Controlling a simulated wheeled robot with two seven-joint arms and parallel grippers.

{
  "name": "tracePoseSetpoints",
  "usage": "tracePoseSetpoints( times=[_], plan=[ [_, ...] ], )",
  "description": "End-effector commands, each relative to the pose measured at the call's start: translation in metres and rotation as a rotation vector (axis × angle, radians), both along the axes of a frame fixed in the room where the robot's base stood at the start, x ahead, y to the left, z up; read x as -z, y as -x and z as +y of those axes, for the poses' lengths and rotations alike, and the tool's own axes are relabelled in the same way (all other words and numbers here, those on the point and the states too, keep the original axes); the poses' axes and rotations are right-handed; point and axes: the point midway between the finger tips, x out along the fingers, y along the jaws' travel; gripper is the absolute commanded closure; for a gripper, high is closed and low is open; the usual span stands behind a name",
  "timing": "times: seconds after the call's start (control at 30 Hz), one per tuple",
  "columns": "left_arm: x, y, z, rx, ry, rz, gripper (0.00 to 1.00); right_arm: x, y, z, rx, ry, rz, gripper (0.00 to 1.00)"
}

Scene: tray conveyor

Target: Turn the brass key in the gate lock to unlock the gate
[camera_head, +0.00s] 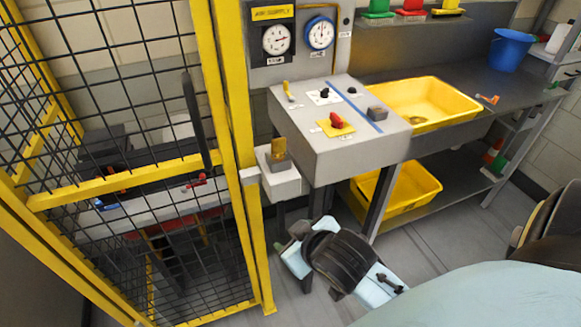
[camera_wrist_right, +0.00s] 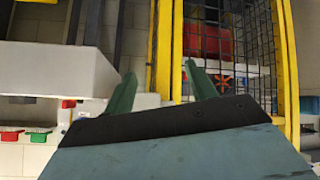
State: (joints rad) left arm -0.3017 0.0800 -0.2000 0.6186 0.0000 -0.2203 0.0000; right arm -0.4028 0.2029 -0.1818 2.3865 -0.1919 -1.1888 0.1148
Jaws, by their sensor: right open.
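The brass key (camera_head: 279,149) stands upright on top of the white lock box (camera_head: 282,184) at the yellow gate post, in the head view. My right gripper (camera_head: 291,238) is open and empty, low in front of and below the lock box, apart from the key. In the right wrist view, the two green fingers (camera_wrist_right: 160,82) are spread, with the yellow post (camera_wrist_right: 166,45) and a pale box between and beyond them. I cannot make out the key there. The mesh gate (camera_head: 130,180) stands left of the lock. My left gripper is not in view.
A grey console (camera_head: 300,115) with knobs and a red switch (camera_head: 336,118) stands just right of the lock. Yellow bins (camera_head: 420,128) sit on and under the bench. Two gauges (camera_head: 276,40) hang on the panel behind. Floor is clear beneath my right gripper.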

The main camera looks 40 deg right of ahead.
Motion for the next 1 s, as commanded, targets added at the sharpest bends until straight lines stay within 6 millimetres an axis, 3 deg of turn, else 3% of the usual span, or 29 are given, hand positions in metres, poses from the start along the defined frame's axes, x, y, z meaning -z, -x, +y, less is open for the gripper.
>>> tracePoseSetpoints(
  times=[0.03,0.1,0.23,0.3,0.4,0.5,0.63,0.73,0.8,0.9,1.0],
  plan=[
    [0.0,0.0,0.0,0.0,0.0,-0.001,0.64,-0.034,-0.026,-0.001,-0.013,0.026,-0.147,0.44],
    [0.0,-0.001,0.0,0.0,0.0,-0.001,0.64,-0.079,-0.054,0.002,-0.039,0.054,-0.344,0.44],
    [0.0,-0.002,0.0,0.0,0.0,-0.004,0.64,-0.173,-0.092,0.019,-0.139,0.114,-0.735,0.44],
    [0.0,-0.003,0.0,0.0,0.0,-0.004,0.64,-0.225,-0.1,0.037,-0.234,0.152,-0.957,0.44],
    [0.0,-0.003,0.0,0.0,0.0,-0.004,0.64,-0.288,-0.095,0.071,-0.413,0.215,-1.239,0.44],
    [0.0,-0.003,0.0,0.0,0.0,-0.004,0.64,-0.331,-0.076,0.109,-0.643,0.291,-1.474,0.44],
    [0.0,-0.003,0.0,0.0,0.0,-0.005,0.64,-0.352,-0.042,0.156,-1.007,0.43,-1.678,0.44],
    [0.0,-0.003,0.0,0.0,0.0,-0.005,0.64,-0.341,-0.021,0.183,-1.326,0.569,-1.732,0.44],
    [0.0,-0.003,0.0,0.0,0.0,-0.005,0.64,-0.324,-0.012,0.192,-1.554,0.683,-1.708,0.44],
    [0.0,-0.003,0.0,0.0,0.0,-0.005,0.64,-0.292,-0.012,0.19,-1.869,0.868,-1.569,0.44],
    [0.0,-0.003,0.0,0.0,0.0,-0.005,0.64,-0.259,-0.024,0.167,-2.137,1.065,-1.308,0.44]
  ],
)
